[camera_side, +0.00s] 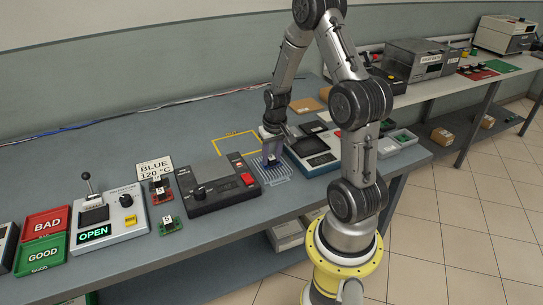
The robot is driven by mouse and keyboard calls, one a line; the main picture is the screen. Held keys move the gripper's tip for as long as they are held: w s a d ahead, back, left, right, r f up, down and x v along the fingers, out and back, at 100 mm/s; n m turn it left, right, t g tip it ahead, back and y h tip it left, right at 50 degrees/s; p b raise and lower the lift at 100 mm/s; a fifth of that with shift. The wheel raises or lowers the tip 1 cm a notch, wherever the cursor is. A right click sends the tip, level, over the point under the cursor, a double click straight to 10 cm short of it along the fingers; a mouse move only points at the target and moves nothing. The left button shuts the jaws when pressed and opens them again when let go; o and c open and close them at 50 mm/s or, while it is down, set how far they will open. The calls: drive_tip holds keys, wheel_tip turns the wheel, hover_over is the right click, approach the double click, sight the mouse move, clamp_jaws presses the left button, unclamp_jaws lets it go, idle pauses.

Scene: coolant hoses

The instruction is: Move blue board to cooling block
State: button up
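The cooling block (278,180) is a light grey-blue ribbed plate on the bench, just right of a dark grey device. The blue board (272,163) shows as a small blue-violet piece with a white mark, at the upper part of the cooling block. My gripper (271,136) points down directly over the board. The fingertips are small and partly merge with the board, so I cannot tell whether they grip it or whether the board rests fully on the block.
The dark device (215,186) with a red button stands close left of the block; another device (314,150) with a dark top stands close right. Further left are a red board (162,192), a green board (168,224), an OPEN control box (109,215) and BAD (47,223) and GOOD trays.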

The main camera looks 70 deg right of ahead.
sight(274, 167)
drive_tip(key=shift+o, duration=1.1)
drive_tip(key=shift+r, duration=0.15)
wheel_tip(274, 167, up, 11)
drive_tip(key=s+a, duration=0.1)
drive_tip(key=a+r+n+t, duration=0.1)
drive_tip(key=a+r+n, duration=0.1)
drive_tip(key=a+r, duration=0.4)
drive_tip(key=a+r+n+t, duration=0.1)
drive_tip(key=a+r+n, duration=0.15)
drive_tip(key=a, duration=0.55)
drive_tip(key=s+a+r+n+t+y, duration=0.1)
drive_tip(key=s+a+r+n+t, duration=0.1)
drive_tip(key=s+a, duration=0.7)
drive_tip(key=shift+a+r+n, duration=0.65)
drive_tip(key=shift+a+n, duration=0.15)
drive_tip(key=shift+n, duration=0.45)
